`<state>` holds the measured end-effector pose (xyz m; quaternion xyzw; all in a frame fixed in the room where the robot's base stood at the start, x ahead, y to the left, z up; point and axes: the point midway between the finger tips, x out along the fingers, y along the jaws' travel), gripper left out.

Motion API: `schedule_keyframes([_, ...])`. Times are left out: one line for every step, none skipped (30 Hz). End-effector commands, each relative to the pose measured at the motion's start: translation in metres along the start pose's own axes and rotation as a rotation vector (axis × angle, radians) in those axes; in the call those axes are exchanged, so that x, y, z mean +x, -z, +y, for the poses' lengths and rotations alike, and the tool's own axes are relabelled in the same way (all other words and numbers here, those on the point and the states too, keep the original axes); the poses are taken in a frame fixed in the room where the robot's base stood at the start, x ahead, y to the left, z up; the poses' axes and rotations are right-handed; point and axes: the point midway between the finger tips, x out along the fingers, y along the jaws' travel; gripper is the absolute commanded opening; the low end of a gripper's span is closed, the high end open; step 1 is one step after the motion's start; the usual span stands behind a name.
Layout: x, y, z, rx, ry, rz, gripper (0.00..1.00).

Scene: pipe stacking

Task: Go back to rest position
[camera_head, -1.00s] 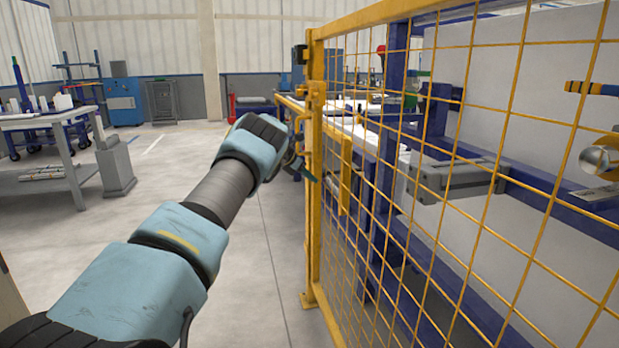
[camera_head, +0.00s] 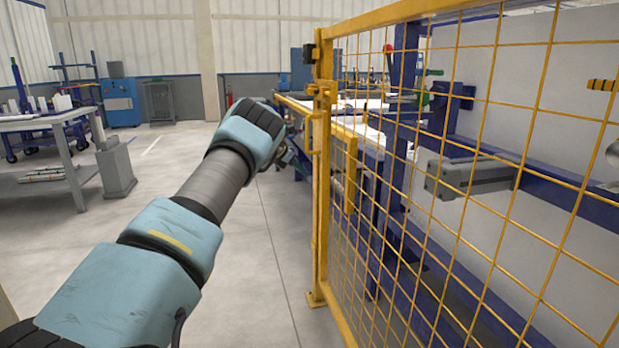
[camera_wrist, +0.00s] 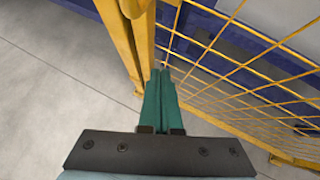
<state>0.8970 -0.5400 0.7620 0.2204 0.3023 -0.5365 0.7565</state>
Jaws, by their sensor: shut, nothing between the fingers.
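My gripper shows in the wrist view (camera_wrist: 161,73) as two green fingers lying side by side, shut, with nothing between them. In that view its tips point at the yellow fence post (camera_wrist: 139,40), and I cannot tell the gap between them. In the head view my blue arm stretches from the lower left toward the fence, and the gripper at its end is mostly hidden behind the wrist. The arm is to the left of the yellow mesh fence (camera_head: 324,190).
Behind the fence stand a blue frame (camera_head: 400,130) and a grey clamp-like block (camera_head: 470,178). A grey workbench (camera_head: 45,125) and a grey pedestal (camera_head: 116,168) stand at the left. The floor (camera_head: 170,160) between is open.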

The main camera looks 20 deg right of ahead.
Motion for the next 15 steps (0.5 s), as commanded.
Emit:
schedule_keyframes([-0.009, -0.001, 0.003, -0.001, -0.002, -0.001, 0.0])
schedule_keyframes([-0.013, -0.001, 0.004, -0.001, -0.001, -0.001, 0.0])
schedule_keyframes([-0.019, -0.001, 0.006, -0.001, -0.001, -0.001, 0.0])
schedule_keyframes([-0.024, -0.001, 0.008, 0.0, -0.002, -0.001, 0.0])
schedule_keyframes([-0.029, -0.001, 0.009, -0.001, -0.001, -0.001, 0.0])
schedule_keyframes([-0.035, 0.0, 0.011, -0.001, -0.001, -0.001, 0.0])
schedule_keyframes([-0.04, 0.0, 0.012, -0.001, -0.001, -0.001, 0.0])
schedule_keyframes([-0.044, -0.001, 0.014, 0.0, -0.001, -0.001, 0.0])
schedule_keyframes([-0.049, -0.001, 0.015, 0.0, -0.002, -0.001, 0.0])
schedule_keyframes([-0.051, -0.001, 0.016, 0.0, -0.001, 0.0, 0.0])
schedule_keyframes([-0.054, 0.0, 0.017, -0.001, 0.0, 0.0, 0.0])
schedule_keyframes([-0.057, 0.0, 0.018, -0.001, 0.0, 0.001, 0.0])
schedule_keyframes([-0.059, 0.0, 0.018, -0.004, -0.001, -0.001, 0.0])
schedule_keyframes([-0.061, -0.001, 0.02, -0.012, -0.005, -0.006, 0.0])
schedule_keyframes([-0.067, -0.003, 0.024, -0.037, -0.016, -0.02, 0.0])
